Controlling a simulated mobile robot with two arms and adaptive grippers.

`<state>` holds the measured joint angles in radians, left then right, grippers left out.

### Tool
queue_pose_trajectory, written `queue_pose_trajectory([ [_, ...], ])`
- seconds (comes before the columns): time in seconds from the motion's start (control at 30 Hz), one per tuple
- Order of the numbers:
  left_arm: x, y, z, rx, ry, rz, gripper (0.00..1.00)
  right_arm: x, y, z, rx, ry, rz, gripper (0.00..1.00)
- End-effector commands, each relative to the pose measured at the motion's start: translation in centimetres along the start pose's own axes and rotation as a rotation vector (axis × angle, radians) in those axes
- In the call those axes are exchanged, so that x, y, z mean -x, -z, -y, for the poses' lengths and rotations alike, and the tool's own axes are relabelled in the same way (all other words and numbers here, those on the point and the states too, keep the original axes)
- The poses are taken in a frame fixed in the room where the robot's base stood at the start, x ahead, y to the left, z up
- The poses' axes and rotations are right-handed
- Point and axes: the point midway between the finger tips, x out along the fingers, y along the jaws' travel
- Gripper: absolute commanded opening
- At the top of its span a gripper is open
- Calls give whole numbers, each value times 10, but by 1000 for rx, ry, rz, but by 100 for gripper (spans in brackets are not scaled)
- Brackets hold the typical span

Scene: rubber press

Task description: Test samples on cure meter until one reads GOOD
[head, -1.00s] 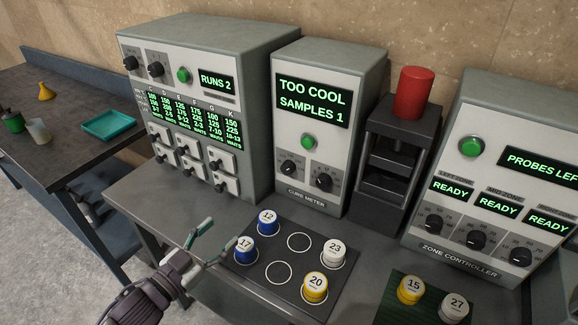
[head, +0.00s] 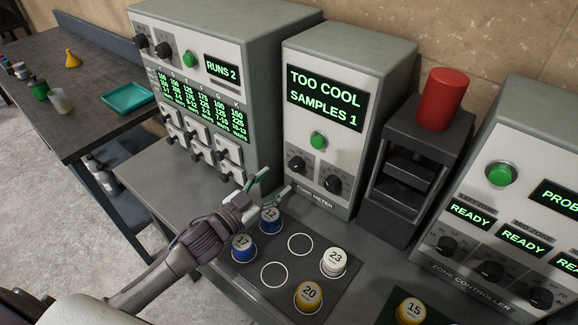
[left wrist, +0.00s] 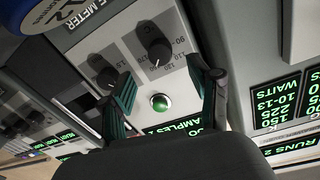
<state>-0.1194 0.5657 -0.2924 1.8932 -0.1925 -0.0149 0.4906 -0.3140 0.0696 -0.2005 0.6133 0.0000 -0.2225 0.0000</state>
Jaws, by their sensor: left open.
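The cure meter (head: 325,125) stands at the back centre. Its screen (head: 326,97) reads TOO COOL, SAMPLES 1. Below are a green button (head: 318,141) and two dark knobs. My left gripper (head: 274,184) is open and empty, just behind blue sample 12 (head: 270,221) and in front of the meter's lower left. In the left wrist view the green button (left wrist: 160,102) shows between the fingers, with a blue sample (left wrist: 45,14) at the top left. Blue sample 17 (head: 243,249), white sample 23 (head: 334,263) and yellow sample 20 (head: 309,296) sit on the dark mat (head: 338,300).
A control box (head: 215,35) reading RUNS 2 stands left of the meter. A press with a red top (head: 442,98) and the zone controller (head: 480,255) stand to the right. Yellow sample 15 (head: 411,311) is at the lower right. Two mat circles are empty.

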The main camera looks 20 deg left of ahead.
Motion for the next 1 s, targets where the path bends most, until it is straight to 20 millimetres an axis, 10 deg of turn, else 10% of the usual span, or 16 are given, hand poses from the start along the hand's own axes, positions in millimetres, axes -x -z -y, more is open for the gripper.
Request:
queue_pose_trajectory([
  [0.3,-51,1,1,1,1,0,62,13,22,-8,3,-10,-33,40],
  [0.7,-59,0,0,1,0,1,62,14,16,-12,5,-15,-23,40],
  [1.0,-58,0,0,0,0,1,15,14,13,-12,4,-14,-18,40],
])
